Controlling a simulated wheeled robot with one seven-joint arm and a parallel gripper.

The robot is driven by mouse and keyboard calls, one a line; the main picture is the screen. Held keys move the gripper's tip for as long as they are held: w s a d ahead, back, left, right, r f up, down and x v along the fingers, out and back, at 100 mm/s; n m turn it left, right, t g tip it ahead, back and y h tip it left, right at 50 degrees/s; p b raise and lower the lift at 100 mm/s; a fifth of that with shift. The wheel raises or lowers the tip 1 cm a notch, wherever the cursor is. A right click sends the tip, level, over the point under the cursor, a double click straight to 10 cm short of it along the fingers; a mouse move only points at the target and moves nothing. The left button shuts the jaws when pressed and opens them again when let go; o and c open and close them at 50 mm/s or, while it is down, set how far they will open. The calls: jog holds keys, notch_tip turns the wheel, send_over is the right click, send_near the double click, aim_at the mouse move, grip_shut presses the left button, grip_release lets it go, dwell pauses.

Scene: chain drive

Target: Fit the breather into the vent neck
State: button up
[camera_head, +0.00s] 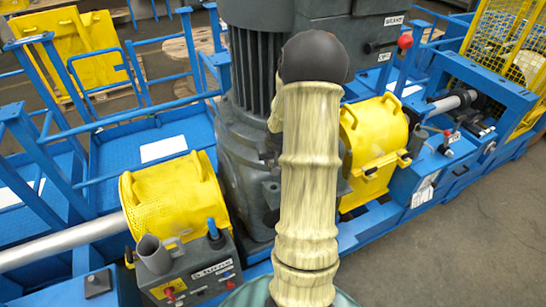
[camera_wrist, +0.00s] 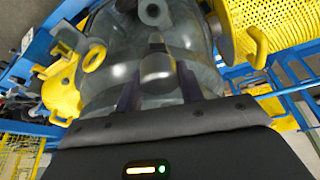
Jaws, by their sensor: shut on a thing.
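In the wrist view, my gripper (camera_wrist: 160,88) is shut on a grey, rounded cylindrical piece (camera_wrist: 157,68), which I take to be the breather. Its two dark fingers stand on either side of the piece. Beyond it is the curved grey-green housing of the gear unit (camera_wrist: 105,75). In the head view, my arm hides the gripper and the held piece. An open grey tube (camera_head: 152,254) stands tilted on a grey box at lower left.
The grey motor and gear unit (camera_head: 243,130) fills the middle. Yellow guards stand left (camera_head: 175,195) and right (camera_head: 372,145) of it. Blue railings (camera_head: 120,75) and a shaft (camera_head: 60,242) lie at left. A blue-topped part (camera_head: 213,229) rises from the grey box. Bare floor is at right.

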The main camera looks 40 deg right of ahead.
jog(key=shift+w+a+f+b, duration=0.1)
jog(key=shift+f+b, duration=0.45)
jog(key=shift+f, duration=0.1)
jog(key=shift+s+f+b, duration=0.25)
jog(key=shift+f+b, duration=0.6)
jog(key=shift+f, duration=0.15)
jog(key=shift+b+x, duration=0.8)
jog(key=shift+x, duration=0.2)
jog(key=shift+s+a+f, duration=0.1)
jog(key=shift+a+f, duration=0.15)
jog(key=shift+s, duration=0.15)
jog(key=shift+d, duration=0.1)
jog(key=shift+f+b, duration=1.75)
jog(key=shift+f, duration=0.4)
